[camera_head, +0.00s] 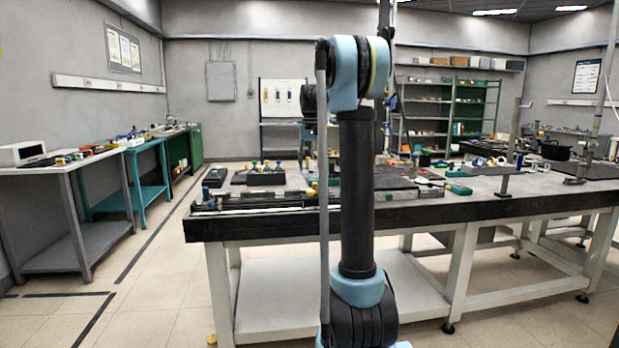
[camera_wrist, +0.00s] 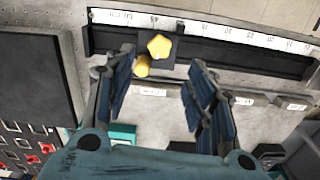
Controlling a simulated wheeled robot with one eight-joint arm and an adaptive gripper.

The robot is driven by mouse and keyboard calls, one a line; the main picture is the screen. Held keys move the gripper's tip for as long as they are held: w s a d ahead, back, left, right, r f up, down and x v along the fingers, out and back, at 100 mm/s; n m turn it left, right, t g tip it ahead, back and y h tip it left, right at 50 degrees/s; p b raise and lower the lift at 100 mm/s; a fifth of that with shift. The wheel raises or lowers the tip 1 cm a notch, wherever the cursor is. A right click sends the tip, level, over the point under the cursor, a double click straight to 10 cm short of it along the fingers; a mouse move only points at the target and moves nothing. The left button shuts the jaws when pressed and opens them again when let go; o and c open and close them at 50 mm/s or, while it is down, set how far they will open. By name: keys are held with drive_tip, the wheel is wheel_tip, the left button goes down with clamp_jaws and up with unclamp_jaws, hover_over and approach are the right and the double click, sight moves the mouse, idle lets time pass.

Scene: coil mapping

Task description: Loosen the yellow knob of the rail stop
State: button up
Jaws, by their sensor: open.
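In the wrist view, a star-shaped yellow knob (camera_wrist: 159,46) sits on the dark block of the rail stop (camera_wrist: 181,68), on a dark rail (camera_wrist: 235,56) with a white scale. A second, cylindrical yellow piece (camera_wrist: 142,67) shows just below and left of the knob. My gripper (camera_wrist: 160,64) is open, with one finger on each side of the stop. The knob appears between and slightly beyond the fingertips; no contact is visible. Nothing is held. In the head view my arm covers part of the table, and I cannot make out the gripper's fingers.
The workbench (camera_head: 400,207) carries dark blocks (camera_head: 266,176) and several small parts. In the wrist view a black panel (camera_wrist: 32,65) lies at left, above red buttons (camera_wrist: 32,159). A teal piece (camera_wrist: 122,132) lies below the left finger. Pale bare surface lies between the fingers.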

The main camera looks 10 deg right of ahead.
drive_tip(key=shift+r, duration=0.8)
wheel_tip(320, 180, up, 5)
drive_tip(key=m, duration=0.7)
hover_over(310, 192)
drive_tip(key=w, duration=0.2)
drive_tip(key=f, duration=1.7)
drive_tip(key=shift+d, duration=0.25)
drive_tip(key=c, duration=1.1)
